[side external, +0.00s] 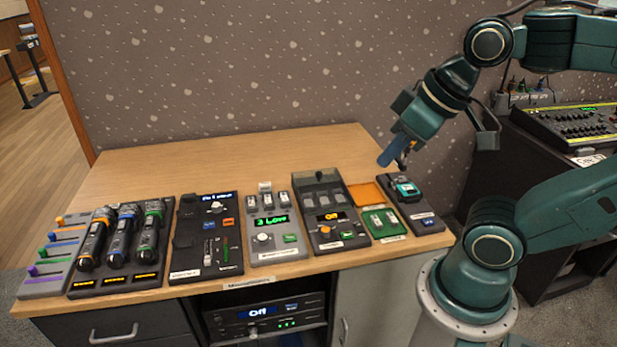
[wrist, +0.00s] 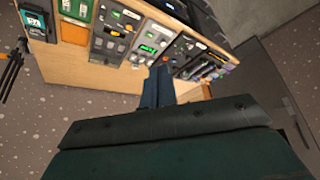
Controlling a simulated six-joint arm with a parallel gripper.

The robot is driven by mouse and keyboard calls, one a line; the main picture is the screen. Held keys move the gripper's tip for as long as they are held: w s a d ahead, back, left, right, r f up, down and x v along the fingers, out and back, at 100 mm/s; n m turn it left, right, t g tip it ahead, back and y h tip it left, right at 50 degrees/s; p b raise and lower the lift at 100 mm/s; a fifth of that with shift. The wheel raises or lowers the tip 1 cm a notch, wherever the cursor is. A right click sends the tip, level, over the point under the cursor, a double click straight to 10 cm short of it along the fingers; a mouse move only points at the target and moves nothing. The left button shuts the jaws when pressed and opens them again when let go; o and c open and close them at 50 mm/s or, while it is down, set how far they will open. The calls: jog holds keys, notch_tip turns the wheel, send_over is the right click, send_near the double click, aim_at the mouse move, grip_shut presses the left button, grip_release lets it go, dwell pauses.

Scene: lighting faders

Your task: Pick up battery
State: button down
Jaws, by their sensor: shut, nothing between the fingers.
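Small battery-like pieces (side external: 378,221) lie in a green tray (side external: 372,235) near the right end of the desk; labels are too small to read. Similar pale cells (side external: 322,201) sit in a grey unit (side external: 327,240) left of it, and several upright ones (side external: 268,200) in another unit (side external: 275,252). I cannot tell which is the task's battery. My gripper (side external: 387,161) is shut and empty, with blue fingers, above the back right of the desk. In the wrist view the fingers (wrist: 158,85) point towards the units, apart from them.
A dark dock with a teal device (side external: 405,188) stands at the desk's right end. An orange pad (side external: 366,193) lies behind the green tray. Microphones (side external: 122,236) and faders (side external: 48,255) fill the left. The wooden desktop (side external: 230,165) is clear at the back.

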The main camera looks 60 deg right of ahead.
dwell(0.4)
jog(key=c, duration=1.2)
grip_release()
jog(key=shift+c, duration=0.2)
jog(key=m+g, duration=0.6)
jog(key=m, duration=0.3)
send_over(284, 197)
notch_tip(284, 197, down, 20)
jog(key=shift+s+f, duration=0.1)
jog(key=shift+f, duration=4.15)
